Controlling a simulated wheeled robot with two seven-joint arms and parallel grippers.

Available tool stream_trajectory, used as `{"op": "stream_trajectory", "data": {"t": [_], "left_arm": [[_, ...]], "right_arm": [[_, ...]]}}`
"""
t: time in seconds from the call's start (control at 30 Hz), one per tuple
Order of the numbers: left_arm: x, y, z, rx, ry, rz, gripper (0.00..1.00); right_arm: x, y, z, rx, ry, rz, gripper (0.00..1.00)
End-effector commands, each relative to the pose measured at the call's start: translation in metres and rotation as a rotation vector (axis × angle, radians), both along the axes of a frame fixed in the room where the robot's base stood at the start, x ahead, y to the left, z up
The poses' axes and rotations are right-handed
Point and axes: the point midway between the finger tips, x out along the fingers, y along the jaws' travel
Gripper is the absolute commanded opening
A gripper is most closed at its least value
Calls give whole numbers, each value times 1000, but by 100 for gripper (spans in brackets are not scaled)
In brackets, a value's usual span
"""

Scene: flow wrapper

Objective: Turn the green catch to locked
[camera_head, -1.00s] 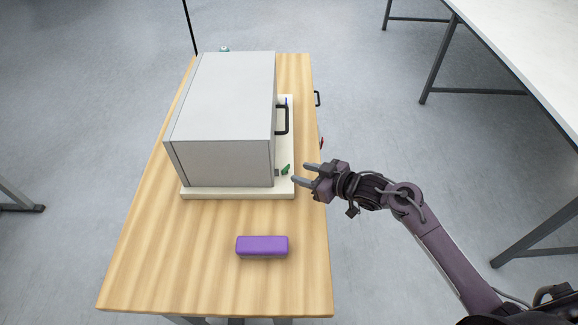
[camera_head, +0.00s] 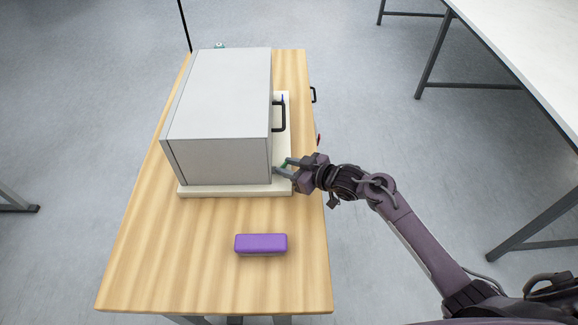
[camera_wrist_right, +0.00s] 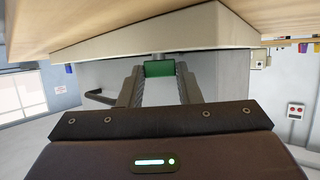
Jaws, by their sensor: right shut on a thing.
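The green catch (camera_head: 286,164) is on the right face of the grey box (camera_head: 222,95), low and near its front corner. In the right wrist view the green catch (camera_wrist_right: 159,69) sits between the two fingers. My right gripper (camera_head: 283,167) reaches in from the right and is shut on the catch, which its fingers partly hide in the head view. The right gripper (camera_wrist_right: 160,85) also shows from behind in the wrist view. My left gripper is not in view.
The box stands on a cream base plate (camera_head: 235,191) on a wooden table (camera_head: 150,260). A black handle (camera_head: 281,117) is on the same face, beyond the gripper. A purple block (camera_head: 261,244) lies in front, with bare table around it.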

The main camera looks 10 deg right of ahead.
Motion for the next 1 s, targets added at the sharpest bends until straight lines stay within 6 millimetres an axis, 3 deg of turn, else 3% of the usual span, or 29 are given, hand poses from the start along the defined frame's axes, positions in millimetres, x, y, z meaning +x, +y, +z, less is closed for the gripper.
{"op": "stream_trajectory", "data": {"t": [0.37, 0.63, 1.0], "left_arm": [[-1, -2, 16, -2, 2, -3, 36], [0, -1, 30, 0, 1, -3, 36], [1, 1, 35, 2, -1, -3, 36]], "right_arm": [[-3, 4, 3, 5, 3, -131, 8], [-5, 9, 3, 8, 4, -354, 8], [-5, 14, 1, 5, 2, -636, 8]]}}
